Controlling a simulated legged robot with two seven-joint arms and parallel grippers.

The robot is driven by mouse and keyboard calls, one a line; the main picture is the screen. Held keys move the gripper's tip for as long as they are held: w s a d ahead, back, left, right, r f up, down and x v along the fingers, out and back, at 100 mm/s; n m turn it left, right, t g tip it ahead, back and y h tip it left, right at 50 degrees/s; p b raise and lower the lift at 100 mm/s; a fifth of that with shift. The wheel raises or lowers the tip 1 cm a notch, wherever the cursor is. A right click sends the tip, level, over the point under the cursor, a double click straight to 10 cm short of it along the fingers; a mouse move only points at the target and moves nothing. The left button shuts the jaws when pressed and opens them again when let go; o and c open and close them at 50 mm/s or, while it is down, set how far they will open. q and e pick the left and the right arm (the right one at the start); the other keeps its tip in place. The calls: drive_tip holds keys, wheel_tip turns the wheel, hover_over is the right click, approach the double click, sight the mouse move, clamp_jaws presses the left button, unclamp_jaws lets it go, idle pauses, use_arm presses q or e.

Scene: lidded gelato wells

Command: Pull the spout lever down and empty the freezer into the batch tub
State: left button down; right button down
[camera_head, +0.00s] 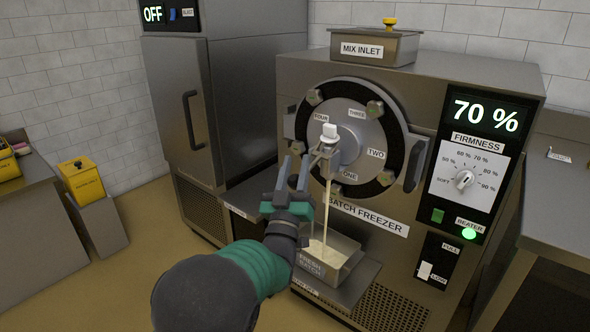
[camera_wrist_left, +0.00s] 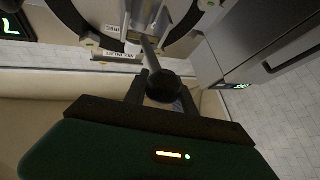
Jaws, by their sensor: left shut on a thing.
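The batch freezer (camera_head: 365,215) has a round front door with a spout (camera_head: 328,153) at its middle. A pale stream (camera_head: 327,205) runs from the spout into the batch tub (camera_head: 312,266), labelled fresh batch, on the shelf below. Pale mix lies in the tub. My left gripper (camera_head: 294,172) is in front of the spout, left of the stream. In the left wrist view, its jaws are shut on the dark ball knob of the spout lever (camera_wrist_left: 163,84), whose rod leads to the spout. The knob is hard to make out in the head view. My right gripper is not in view.
The display (camera_head: 486,116) reads 70 %, and the beater button (camera_head: 469,233) glows green. A mix inlet (camera_head: 376,47) tops the freezer. A tall steel cabinet (camera_head: 172,100) with a handle stands left. Yellow bins (camera_head: 82,180) and a counter stand far left; another counter is at right.

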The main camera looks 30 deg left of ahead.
use_arm(q)
drive_tip(key=shift+w+d+f+h, duration=0.2)
drive_tip(key=shift+d+f+h, duration=0.1)
drive_tip(key=shift+f, duration=0.35)
drive_tip(key=c, duration=1.3)
unclamp_jaws()
drive_tip(key=shift+c, duration=0.2)
drive_tip(key=o, duration=0.3)
drive_tip(key=shift+w+a, duration=0.1)
drive_tip(key=shift+w, duration=0.1)
drive_tip(key=shift+r, duration=0.1)
drive_tip(key=shift+s, duration=0.1)
drive_tip(key=shift+s, duration=0.1)
drive_tip(key=b+v, duration=1.6)
drive_tip(key=shift+s+f, duration=0.2)
drive_tip(key=shift+f, duration=0.05)
